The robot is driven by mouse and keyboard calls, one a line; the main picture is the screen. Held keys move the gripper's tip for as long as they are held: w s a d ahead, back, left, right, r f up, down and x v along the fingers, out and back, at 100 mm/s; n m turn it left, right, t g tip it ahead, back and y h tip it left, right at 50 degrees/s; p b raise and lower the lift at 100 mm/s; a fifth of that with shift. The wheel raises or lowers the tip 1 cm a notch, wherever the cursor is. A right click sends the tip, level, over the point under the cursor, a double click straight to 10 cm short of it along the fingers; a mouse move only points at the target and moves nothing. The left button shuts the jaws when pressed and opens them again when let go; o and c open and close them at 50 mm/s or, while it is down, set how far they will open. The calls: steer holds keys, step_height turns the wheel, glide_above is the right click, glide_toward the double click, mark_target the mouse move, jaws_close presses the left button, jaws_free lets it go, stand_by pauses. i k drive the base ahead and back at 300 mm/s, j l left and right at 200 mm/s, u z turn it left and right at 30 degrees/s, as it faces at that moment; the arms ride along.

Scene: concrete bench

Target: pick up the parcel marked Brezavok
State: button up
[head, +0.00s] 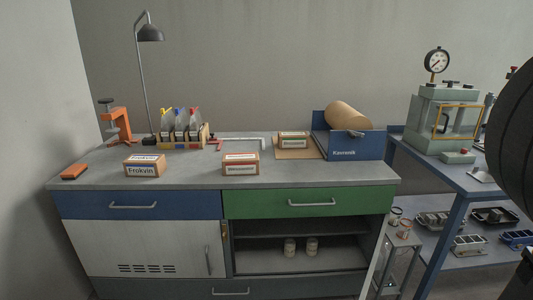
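Three small cardboard parcels are on the bench (195,176). The front left parcel (144,166) has a blue stripe and reads Frokvin. The front middle parcel (241,163) has a red stripe; its small print is too blurred to read surely. A third parcel (293,140), with a green stripe, sits farther back on a flat brown sheet (299,155); its print is also too small to read. I cannot tell for certain which one is marked Brezavok. My gripper is not in view.
A blue bin marked Kavronik (345,147) holds a brown roll (348,116) at the back right. A bottle rack (180,136), lamp (150,34), orange clamp (118,125) and orange block (75,171) are at left. A press (446,114) stands on the right table. Bench space between the front parcels is clear.

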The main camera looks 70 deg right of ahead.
mark_target(286, 140)
steer(key=z, duration=1.3)
